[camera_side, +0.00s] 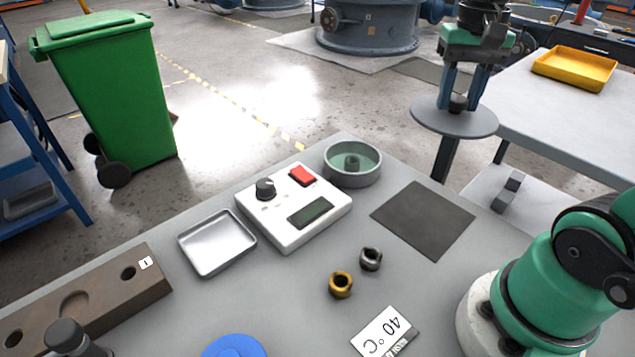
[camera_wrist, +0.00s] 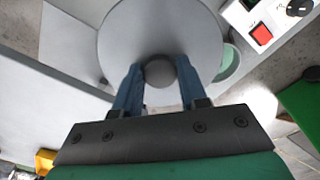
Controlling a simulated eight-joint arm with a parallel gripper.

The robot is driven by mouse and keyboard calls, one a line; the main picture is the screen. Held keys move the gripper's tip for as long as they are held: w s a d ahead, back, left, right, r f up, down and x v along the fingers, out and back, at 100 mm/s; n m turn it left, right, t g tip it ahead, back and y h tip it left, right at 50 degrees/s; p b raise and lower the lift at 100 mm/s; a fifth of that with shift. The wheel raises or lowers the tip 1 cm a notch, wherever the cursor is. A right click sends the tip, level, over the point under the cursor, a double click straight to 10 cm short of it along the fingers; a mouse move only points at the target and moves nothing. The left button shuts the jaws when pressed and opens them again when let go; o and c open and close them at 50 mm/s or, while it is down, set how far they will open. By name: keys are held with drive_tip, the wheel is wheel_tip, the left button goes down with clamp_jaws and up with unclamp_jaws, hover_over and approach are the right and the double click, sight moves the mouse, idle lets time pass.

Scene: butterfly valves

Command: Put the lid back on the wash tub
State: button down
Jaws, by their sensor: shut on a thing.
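The lid (camera_side: 430,118) is a flat grey disc with a round knob (camera_side: 458,102) on top. My gripper (camera_side: 459,100) is shut on the knob and holds the lid up in the air, roughly level. In the wrist view the lid (camera_wrist: 135,30) shows between the blue fingers (camera_wrist: 158,85). In the wrist view the lid partly hides the tub (camera_wrist: 237,64).
A white device (camera_side: 290,222) with a dial and red button stands beside the tub. A dark square mat (camera_side: 423,220) lies right of it. A silver tray (camera_side: 217,242), brass nut (camera_side: 341,285), steel nut (camera_side: 371,258) and 40 °C card (camera_side: 384,333) are nearer. A yellow tray (camera_side: 574,67) sits behind.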

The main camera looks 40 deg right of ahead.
drive_tip(key=shift+w+f, duration=2.6)
drive_tip(key=shift+w, duration=0.25)
drive_tip(key=shift+w+f, duration=2.55)
drive_tip(key=shift+w, duration=0.25)
drive_tip(key=shift+w+f, duration=2.6)
drive_tip(key=shift+w, duration=0.25)
drive_tip(key=shift+f, duration=0.2)
unclamp_jaws()
drive_tip(key=shift+a+r, duration=0.1)
drive_tip(key=shift+r, duration=2.45)
